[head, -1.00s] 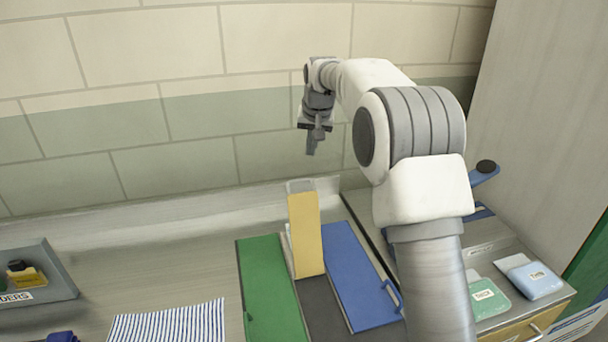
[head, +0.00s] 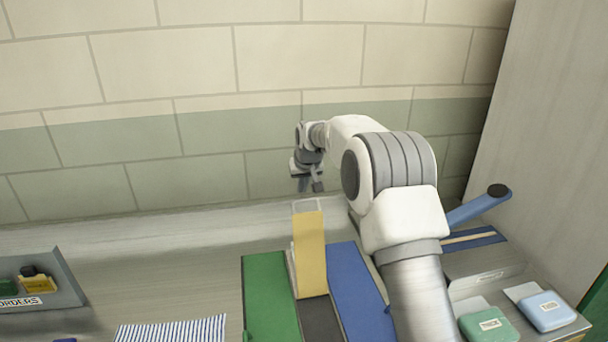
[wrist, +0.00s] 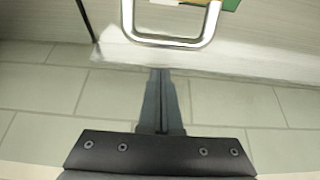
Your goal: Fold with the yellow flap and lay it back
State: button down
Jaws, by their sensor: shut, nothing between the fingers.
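The yellow flap (head: 311,262) extends from the dark grey middle panel (head: 320,318) toward the wall, between a green flap (head: 268,300) and a blue flap (head: 362,290). I cannot tell how steeply it is raised. A pale metal loop handle (head: 306,205) is at its far end. In the wrist view, the handle (wrist: 172,41) crosses above my fingertips, with a bit of yellow and green behind it. My gripper (head: 312,188) is above and behind the flap's far end, pointing down. Its fingers (wrist: 160,72) are shut and empty, apart from the handle bar in the picture.
The tiled wall (head: 200,60) stands close behind my gripper. A striped cloth (head: 172,330) and a grey tray (head: 50,290) lie to the left. A green case (head: 488,324), a light blue case (head: 546,311) and a blue lever (head: 480,208) are to the right.

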jog(key=s, duration=0.1)
jog(key=s+d, duration=0.1)
jog(key=s, duration=0.1)
jog(key=shift+s+p, duration=0.25)
jog(key=shift+p, duration=0.1)
jog(key=shift+s+b, duration=0.15)
jog(key=shift+b, duration=0.2)
